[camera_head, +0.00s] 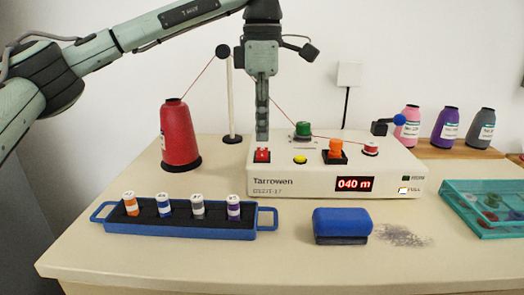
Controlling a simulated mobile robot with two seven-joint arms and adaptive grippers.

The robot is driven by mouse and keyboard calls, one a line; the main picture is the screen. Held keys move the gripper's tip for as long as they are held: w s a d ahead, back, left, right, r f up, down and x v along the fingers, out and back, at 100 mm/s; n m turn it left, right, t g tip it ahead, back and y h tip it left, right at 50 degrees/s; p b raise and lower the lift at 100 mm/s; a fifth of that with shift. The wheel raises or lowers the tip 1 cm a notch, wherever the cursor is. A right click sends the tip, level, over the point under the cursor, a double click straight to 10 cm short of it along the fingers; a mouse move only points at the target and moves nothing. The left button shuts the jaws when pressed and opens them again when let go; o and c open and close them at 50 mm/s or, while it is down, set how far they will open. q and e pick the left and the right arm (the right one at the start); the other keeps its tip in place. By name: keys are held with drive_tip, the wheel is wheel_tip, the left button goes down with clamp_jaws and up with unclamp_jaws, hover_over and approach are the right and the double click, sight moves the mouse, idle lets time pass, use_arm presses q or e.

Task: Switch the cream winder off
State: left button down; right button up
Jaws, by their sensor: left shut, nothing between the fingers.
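The cream winder (312,183) stands at the back middle of the counter, marked Tarrowen. Its display (354,184) is lit and reads 040 m. A small lamp (403,191) at its front right glows pale; the one above it is dark green. On its top left is a red switch (262,156), with a yellow button (300,160) to its right. My left gripper (262,136) points straight down, shut and empty, its tips just above or behind the red switch. I cannot tell whether they touch it. My right gripper is out of view.
A red thread cone (180,138) and a white post (231,110) stand left of the winder. A blue tray (180,227) with small spools lies in front. A blue brush (341,224) sits beside grey lint (403,236). A teal box (484,212) is at right.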

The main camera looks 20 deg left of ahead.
sight(263, 149)
use_arm(q)
drive_tip(key=shift+f+b, duration=0.55)
drive_tip(key=shift+f, duration=0.55)
idle(0.3)
drive_tip(key=shift+r, duration=0.15)
wheel_tip(263, 149, up, 5)
drive_tip(key=p, duration=0.4)
drive_tip(key=shift+f, duration=0.2)
drive_tip(key=shift+r, duration=1.1)
